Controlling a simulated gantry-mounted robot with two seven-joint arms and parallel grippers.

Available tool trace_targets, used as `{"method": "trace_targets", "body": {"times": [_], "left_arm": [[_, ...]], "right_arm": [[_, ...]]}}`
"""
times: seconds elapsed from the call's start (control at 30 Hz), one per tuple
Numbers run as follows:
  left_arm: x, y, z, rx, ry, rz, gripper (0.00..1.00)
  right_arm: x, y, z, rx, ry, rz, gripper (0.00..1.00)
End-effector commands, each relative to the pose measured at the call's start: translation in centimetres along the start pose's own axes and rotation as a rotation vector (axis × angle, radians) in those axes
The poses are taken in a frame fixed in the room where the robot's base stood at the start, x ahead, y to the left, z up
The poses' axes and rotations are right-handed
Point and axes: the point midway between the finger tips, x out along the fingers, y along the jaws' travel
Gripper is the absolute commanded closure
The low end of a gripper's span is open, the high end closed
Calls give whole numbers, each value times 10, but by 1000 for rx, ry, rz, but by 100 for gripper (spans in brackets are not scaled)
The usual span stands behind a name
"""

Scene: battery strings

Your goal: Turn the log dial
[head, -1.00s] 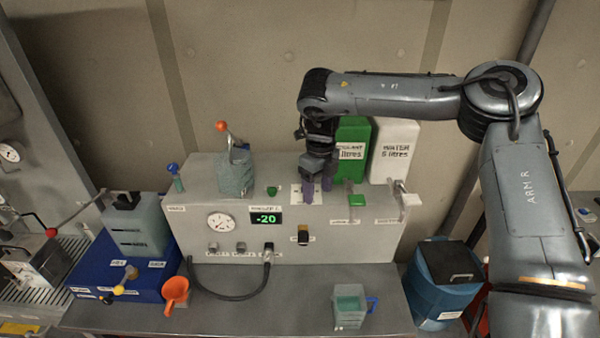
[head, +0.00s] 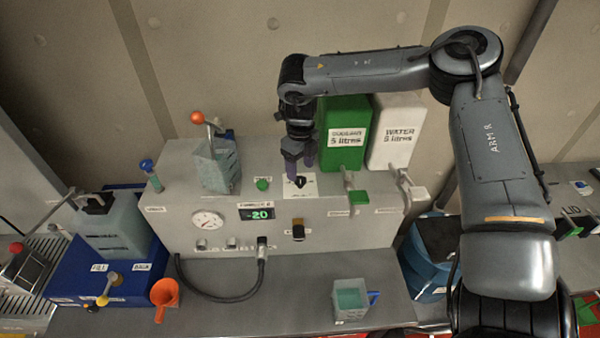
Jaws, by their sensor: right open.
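The log dial appears to be the small black pointer knob (head: 300,182) on a white plate (head: 302,192) on top of the grey machine (head: 270,220). Its label is too small to read. My right gripper (head: 299,168) points down just above and behind the knob. Its purple fingers are apart, with nothing seen between them. I cannot tell whether a finger touches the knob. My left gripper is not in the head view.
Close behind my right gripper stand a green coolant tank (head: 342,132) and a white water tank (head: 396,132). A cup of green liquid (head: 350,299) stands on the bench in front.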

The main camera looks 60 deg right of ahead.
Motion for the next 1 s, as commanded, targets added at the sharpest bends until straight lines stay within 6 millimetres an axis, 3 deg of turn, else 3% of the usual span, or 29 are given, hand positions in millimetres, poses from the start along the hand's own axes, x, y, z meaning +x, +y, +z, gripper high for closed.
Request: {"method": "trace_targets", "body": {"times": [0.3, 0.7, 0.77, 1.0], "left_arm": [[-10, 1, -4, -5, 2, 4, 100], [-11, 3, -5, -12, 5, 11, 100], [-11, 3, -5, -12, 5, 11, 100], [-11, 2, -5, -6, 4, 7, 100]], "right_arm": [[34, 0, 0, 0, 2, 1, 37], [40, 0, 0, 0, 0, 0, 37], [40, 0, 0, 0, 0, 0, 43], [40, 0, 0, 0, 0, 0, 80]]}}
